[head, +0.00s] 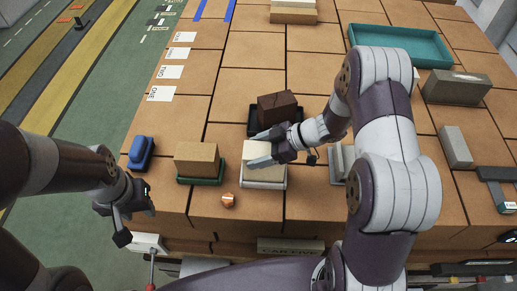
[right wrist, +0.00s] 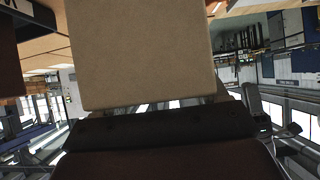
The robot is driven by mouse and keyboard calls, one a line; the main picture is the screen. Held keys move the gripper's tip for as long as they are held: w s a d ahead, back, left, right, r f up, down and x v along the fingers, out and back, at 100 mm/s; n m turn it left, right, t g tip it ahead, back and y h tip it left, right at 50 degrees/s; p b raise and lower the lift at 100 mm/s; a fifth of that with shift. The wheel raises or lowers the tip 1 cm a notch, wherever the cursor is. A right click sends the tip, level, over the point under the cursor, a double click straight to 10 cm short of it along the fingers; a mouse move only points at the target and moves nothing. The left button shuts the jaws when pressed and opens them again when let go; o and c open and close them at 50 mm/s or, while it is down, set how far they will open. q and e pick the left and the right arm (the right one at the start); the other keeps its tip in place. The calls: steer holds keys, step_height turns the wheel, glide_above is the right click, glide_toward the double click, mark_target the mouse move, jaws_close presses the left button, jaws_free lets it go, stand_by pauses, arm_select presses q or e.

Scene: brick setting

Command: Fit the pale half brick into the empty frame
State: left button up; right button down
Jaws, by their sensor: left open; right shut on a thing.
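The pale half brick (head: 262,174) is between the fingers of my right gripper (head: 262,151), which is shut on it. It is at the white frame (head: 264,186) near the front of the table; I cannot tell whether it is seated or just above. The fingers cover part of its top. In the right wrist view the brick (right wrist: 145,55) fills the upper middle, and its lower edge meets the dark gripper body. My left gripper (head: 122,224) is open and empty, off the table's left front edge.
A tan brick (head: 196,158) sits in a green frame (head: 203,181) to the left; a brown brick (head: 277,107) sits in a dark frame (head: 254,128) behind. A blue block (head: 141,152), orange item (head: 228,200), teal tray (head: 425,48) and grey blocks (head: 455,147) lie around.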

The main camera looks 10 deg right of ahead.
steer(key=shift+f+b, duration=0.5)
steer(key=shift+f, duration=0.5)
jaws_free()
steer(key=b+v, duration=0.3)
steer(key=v, duration=0.9)
steer(key=shift+d+r, duration=0.2)
steer(key=shift+d, duration=0.05)
steer(key=shift+s, duration=0.15)
